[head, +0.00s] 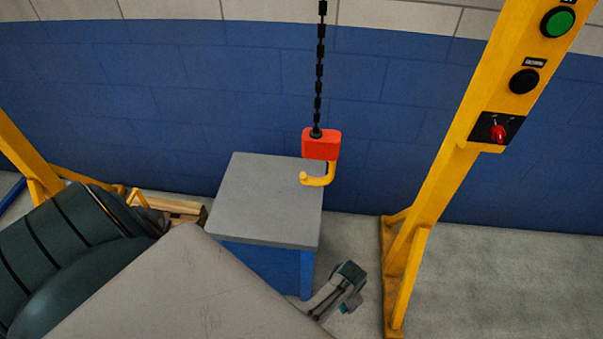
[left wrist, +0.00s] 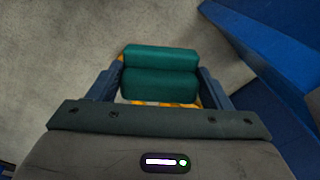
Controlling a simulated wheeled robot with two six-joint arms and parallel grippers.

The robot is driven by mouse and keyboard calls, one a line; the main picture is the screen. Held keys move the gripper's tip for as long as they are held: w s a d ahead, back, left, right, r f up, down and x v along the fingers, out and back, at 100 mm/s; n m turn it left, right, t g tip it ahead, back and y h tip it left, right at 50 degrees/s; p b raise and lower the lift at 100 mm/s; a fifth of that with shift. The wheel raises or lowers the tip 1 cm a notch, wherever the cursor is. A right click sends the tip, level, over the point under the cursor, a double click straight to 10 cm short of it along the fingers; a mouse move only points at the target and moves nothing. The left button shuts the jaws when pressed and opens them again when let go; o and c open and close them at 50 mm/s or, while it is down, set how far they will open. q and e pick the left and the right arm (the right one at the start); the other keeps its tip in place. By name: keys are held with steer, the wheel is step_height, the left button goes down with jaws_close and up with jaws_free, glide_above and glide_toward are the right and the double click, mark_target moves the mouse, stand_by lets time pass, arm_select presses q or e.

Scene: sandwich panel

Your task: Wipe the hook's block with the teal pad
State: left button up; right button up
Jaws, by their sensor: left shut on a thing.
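The hook's block (head: 321,144) is red and hangs on a black chain, with the yellow hook (head: 319,179) below it. It appears above the back right of a grey-topped stand. My left gripper (head: 347,291) is low, right of the stand and well below the hook, apart from it. Only a bit of the pad (head: 351,303) shows in the head view; the gripper hides the rest. My right gripper is not in view.
The stand has a grey top (head: 265,195) and a blue base (head: 258,263). A yellow post (head: 450,165) with buttons and a red switch stands at the right. A blue wall (head: 180,110) is behind. Open floor (head: 500,280) lies right of the post.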

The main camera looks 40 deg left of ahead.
arm_select(q)
steer(key=w+a+r+t+y+b, duration=0.4)
steer(key=w+a+r+t+b, duration=0.3)
steer(key=w+a+r+b, duration=0.45)
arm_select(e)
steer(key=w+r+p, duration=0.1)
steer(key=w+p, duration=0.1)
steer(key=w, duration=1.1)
arm_select(q)
steer(key=s+a+r+n+t+y+b, duration=0.1)
steer(key=a+r+t+y+b, duration=0.25)
steer(key=r, duration=0.65)
steer(key=a+r+t+y+b, duration=0.2)
steer(key=a+r+t+b, duration=0.25)
steer(key=r, duration=0.55)
steer(key=shift+h, duration=0.25)
steer(key=shift+b+x, duration=0.65)
steer(key=shift+x, duration=2.2)
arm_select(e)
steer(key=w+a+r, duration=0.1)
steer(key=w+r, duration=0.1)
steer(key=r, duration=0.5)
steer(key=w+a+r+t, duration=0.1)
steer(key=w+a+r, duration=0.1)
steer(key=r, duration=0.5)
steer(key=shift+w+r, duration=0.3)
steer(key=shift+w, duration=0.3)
arm_select(q)
steer(key=shift+a+f, duration=0.1)
steer(key=shift+f, duration=0.05)
